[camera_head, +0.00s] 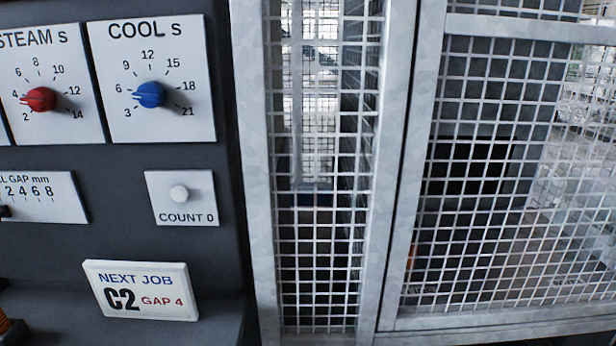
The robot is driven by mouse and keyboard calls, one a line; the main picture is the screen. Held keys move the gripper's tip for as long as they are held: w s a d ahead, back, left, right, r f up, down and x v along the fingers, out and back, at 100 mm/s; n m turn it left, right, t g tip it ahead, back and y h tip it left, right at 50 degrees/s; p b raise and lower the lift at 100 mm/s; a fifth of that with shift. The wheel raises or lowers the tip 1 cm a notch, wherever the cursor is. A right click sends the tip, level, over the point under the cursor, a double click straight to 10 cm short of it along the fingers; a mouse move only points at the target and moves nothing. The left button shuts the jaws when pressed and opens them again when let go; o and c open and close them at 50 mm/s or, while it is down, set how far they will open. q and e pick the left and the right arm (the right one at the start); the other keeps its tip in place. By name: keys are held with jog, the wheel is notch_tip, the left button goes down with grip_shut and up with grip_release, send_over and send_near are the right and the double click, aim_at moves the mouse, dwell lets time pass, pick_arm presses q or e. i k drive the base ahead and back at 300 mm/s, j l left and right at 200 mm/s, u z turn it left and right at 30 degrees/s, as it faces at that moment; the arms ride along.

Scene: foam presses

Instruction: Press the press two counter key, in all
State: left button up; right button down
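A round white key (179,193) sits on a white plate marked "COUNT 0" (186,217) on the dark panel at the left. It is the only counter key in view, and nothing here shows which press it belongs to. No gripper touches or covers it. Neither of my grippers is in view.
Above are a blue "COOL s" knob (151,94) and a red "STEAM s" knob (40,99). A gap scale plate (40,205) is at the left edge. A "NEXT JOB C2 GAP 4" sign (140,290) stands below. A metal mesh guard (395,170) fills the right.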

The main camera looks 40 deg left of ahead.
aim_at(179, 194)
jog(key=j+u, duration=0.1)
jog(key=u, duration=1.65)
jog(key=k+j, duration=0.05)
